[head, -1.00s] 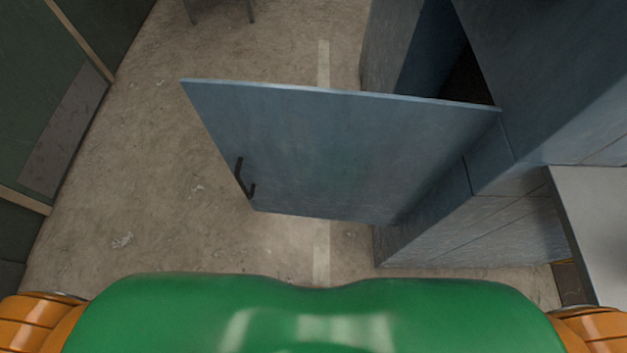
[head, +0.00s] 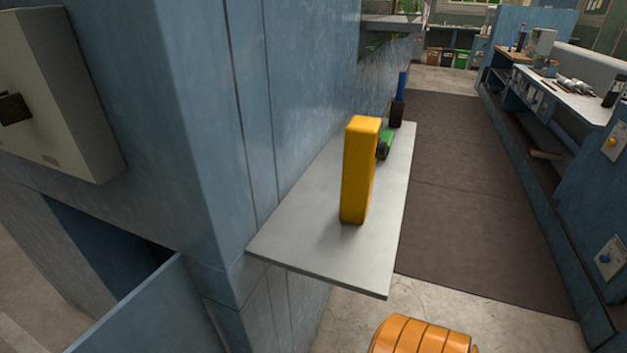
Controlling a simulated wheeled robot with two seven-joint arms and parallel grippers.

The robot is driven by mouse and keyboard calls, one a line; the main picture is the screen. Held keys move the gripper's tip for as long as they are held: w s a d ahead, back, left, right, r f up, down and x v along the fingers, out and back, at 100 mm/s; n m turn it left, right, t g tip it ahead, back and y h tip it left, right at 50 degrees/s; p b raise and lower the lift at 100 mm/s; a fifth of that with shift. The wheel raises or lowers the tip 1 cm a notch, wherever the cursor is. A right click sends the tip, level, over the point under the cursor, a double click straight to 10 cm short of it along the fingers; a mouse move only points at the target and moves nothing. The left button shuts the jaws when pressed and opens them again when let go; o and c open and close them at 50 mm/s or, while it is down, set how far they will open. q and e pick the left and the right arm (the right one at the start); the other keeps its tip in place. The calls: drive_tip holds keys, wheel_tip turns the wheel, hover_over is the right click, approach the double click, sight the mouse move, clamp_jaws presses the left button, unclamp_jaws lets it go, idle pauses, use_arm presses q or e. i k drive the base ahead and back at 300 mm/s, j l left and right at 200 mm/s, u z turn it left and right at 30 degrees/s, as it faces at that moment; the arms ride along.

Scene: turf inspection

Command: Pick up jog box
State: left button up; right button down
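A tall yellow box (head: 357,175), which looks like the jog box, stands upright on a grey shelf (head: 310,248) in the head view. The shelf juts out from a blue cabinet wall. The yellow box partly hides a green item with a dark round part (head: 385,146) just behind it. An orange part of my own arm shows at the bottom, below and to the right of the shelf. Neither of my grippers is in view.
A dark item with a blue top (head: 398,98) stands at the shelf's far end. A beige wall box (head: 58,90) and an open blue door (head: 140,315) are at left. A dark floor mat (head: 480,190) lies clear between the shelf and the right workbench (head: 570,95).

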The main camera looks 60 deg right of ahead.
sight(362, 138)
drive_tip(key=z, duration=2.05)
drive_tip(key=k+l+z, duration=0.15)
drive_tip(key=l, duration=0.2)
drive_tip(key=k, duration=0.05)
